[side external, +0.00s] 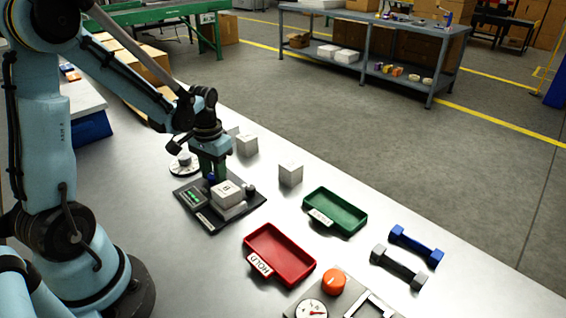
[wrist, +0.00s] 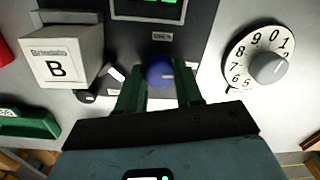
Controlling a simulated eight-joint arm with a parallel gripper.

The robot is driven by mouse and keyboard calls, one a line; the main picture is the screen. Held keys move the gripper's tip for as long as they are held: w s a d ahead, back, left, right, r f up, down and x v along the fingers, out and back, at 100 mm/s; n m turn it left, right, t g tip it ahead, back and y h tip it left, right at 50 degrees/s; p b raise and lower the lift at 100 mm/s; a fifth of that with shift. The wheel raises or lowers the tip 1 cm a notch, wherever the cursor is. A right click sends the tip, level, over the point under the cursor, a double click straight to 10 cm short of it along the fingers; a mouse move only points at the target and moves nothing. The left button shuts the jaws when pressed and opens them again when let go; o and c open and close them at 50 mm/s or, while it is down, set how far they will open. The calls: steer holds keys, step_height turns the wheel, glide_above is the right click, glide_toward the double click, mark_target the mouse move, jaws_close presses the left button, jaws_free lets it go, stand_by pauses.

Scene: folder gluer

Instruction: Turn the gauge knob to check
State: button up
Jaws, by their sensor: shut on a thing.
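The gauge unit (side external: 208,219) is a dark flat base with a lit green display (side external: 194,198). A blue knob (wrist: 160,74) sits below the display, beside a small label that I cannot read surely. It also shows in the side view (side external: 212,178). My gripper (wrist: 159,91) points down at the base, with its two green fingers on either side of the blue knob and shut on it. A white box marked B (wrist: 64,58) rests on the unit, clear of my fingers. The knob's lower side is partly hidden by my gripper.
A numbered dial (wrist: 257,54) stands close beside the unit. White boxes (side external: 290,174), a green tray (side external: 335,212), a red tray (side external: 279,255), dumbbell-shaped parts (side external: 416,246) and an orange knob (side external: 333,281) are along the table. Bare table lies between them.

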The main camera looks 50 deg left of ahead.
steer(key=shift+m, duration=0.6)
steer(key=o, duration=1)
steer(key=shift+o, duration=0.2)
step_height(320, 180, up, 12)
steer(key=shift+d, duration=0.15)
steer(key=s+d+m+t, duration=0.2)
steer(key=d+t, duration=0.5)
steer(key=d, duration=0.6)
steer(key=shift+s+d, duration=0.25)
steer(key=shift+d, duration=0.15)
stand_by(0.9)
